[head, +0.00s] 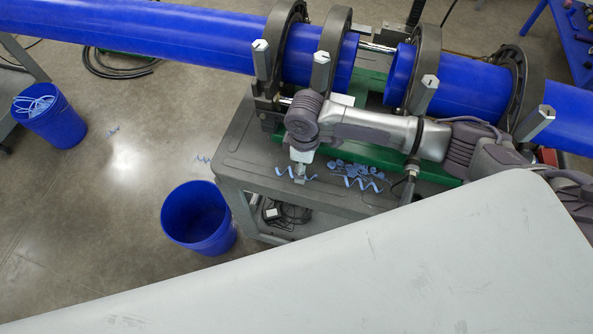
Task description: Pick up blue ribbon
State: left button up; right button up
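Curled blue ribbons lie on the grey cart top (236,160). One ribbon (284,172) is at the cart's left part, right at the tip of my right gripper (300,178). Another curled ribbon (372,184) and a small heap of blue shavings (340,168) lie to its right. My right arm reaches in from the right, and its gripper points down at the cart. The fingers are too small and partly hidden to show whether they are open or hold the ribbon. My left gripper is not in view.
A blue pipe (190,38) runs through dark clamp rings (330,45) above the cart. An empty-looking blue bucket (198,217) stands on the floor left of the cart. Another blue bucket (52,122) with pale ribbons stands far left.

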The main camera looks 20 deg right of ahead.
jog(key=shift+w+f+p, duration=0.1)
jog(key=shift+f+p, duration=0.45)
jog(key=shift+f, duration=1.65)
jog(key=shift+c, duration=0.2)
jog(key=c, duration=0.8)
